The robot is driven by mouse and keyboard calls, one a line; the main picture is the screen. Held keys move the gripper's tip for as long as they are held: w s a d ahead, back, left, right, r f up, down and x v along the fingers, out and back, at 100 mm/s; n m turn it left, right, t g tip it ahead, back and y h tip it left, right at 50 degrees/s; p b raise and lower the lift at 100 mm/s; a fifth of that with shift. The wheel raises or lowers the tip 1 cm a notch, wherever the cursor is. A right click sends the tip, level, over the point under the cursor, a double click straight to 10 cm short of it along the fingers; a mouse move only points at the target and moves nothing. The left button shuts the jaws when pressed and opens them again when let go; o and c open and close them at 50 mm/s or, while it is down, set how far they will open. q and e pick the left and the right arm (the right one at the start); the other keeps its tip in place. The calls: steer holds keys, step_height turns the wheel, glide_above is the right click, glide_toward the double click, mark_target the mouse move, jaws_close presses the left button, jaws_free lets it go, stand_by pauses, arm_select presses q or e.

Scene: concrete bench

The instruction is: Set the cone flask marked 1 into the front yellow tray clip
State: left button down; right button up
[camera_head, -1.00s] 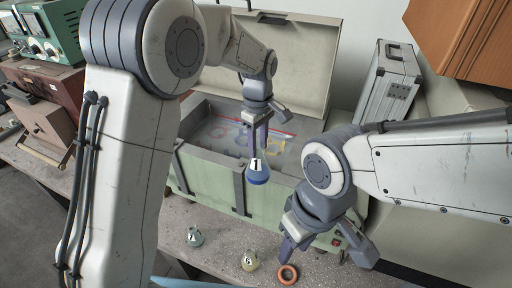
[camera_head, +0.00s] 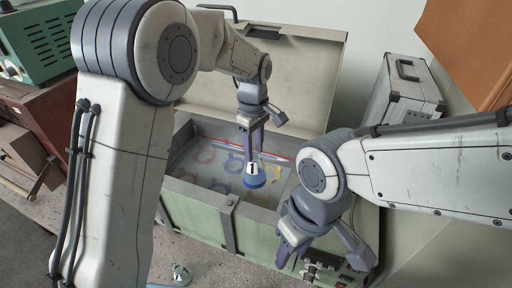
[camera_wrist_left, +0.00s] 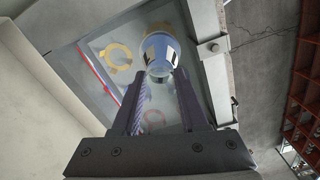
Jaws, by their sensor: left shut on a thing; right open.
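My left gripper (camera_head: 251,148) is shut on the flask marked 1 (camera_head: 254,178), a small cone flask with blue contents and a white label. It hangs upright above the tray inside the green box. In the left wrist view the flask (camera_wrist_left: 158,57) sits between the fingertips. One yellow clip (camera_wrist_left: 117,56) shows left of it; the yellow clip nearer the front wall (camera_wrist_left: 155,27) is partly hidden behind it. In the head view the front yellow clip (camera_head: 259,198) lies just below the flask. My right gripper (camera_head: 325,255) is open and empty, in front of the box.
The green box (camera_head: 190,203) has its lid (camera_head: 285,75) raised behind. Red (camera_head: 203,156) and blue (camera_head: 220,185) clips lie left of the yellow ones. A red rod crosses the tray's back. A silver case (camera_head: 405,95) stands at right. A small flask (camera_head: 181,273) is on the bench.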

mark_target(254, 180)
arm_select(q)
step_height(254, 180, down, 9)
steer(key=b, duration=0.7)
steer(key=shift+r, duration=0.2)
steer(key=shift+f, duration=0.55)
steer(key=shift+s+f, duration=0.1)
steer(key=shift+f, duration=0.05)
steer(key=shift+f, duration=0.2)
steer(key=shift+f+b, duration=0.6)
steer(key=shift+f, duration=0.65)
